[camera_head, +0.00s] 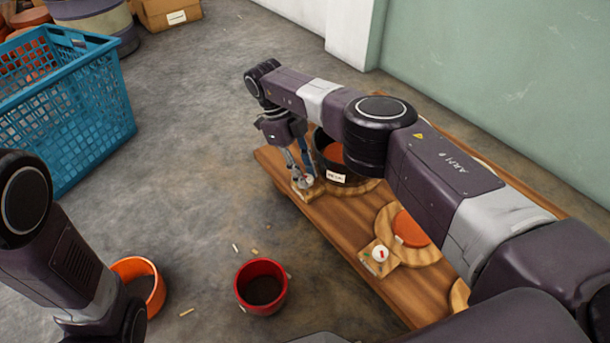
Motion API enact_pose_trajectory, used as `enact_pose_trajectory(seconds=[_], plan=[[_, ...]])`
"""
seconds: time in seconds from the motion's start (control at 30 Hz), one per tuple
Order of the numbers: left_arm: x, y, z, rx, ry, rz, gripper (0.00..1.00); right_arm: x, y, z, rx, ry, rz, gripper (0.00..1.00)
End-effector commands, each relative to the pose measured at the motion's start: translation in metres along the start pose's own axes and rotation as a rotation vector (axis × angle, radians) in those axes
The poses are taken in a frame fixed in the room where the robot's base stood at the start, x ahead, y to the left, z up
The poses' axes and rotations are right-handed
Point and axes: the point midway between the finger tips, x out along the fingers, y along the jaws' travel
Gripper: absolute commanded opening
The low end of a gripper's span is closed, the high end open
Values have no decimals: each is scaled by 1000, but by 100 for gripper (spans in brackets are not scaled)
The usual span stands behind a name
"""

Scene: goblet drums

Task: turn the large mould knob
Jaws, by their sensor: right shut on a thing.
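The large mould (345,172), a dark round ring with a white label and orange-brown material inside, sits at the far end of the wooden bench. Its knob (305,183), small and white, is on a little wooden block at the bench's left edge. My right gripper (303,177) reaches down from above and is shut on this knob, with its fingers hiding part of it. A second white knob (380,253) with a red mark sits nearer, beside an orange disc (411,228) on a round wooden board. My left arm is at the left, but its gripper is out of view.
The wooden bench (345,232) runs under my right arm, which hides much of it. A blue crate (90,120) stands at the left. A red pot (261,287) and an orange pot (140,282) stand on the floor among small scraps.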

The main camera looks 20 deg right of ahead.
Motion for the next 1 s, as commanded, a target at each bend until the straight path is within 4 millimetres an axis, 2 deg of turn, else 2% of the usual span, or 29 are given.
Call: enact_pose_trajectory(seconds=[0.47, 0.5, 0.63, 1.0], plan=[[-1, 0, 0, 0, 0, 0, 26, 0, 0, 0, 12, -1, 6, 0], [-1, 0, 0, 0, 0, 0, 26, 0, 0, 0, 12, -1, 6, 26], [-1, 0, 0, 0, 0, 0, 26, 0, 0, 0, 12, -1, 5, 40], [-1, -1, 0, 0, -2, -5, 26, 0, 0, 0, 12, 0, 5, 41]])
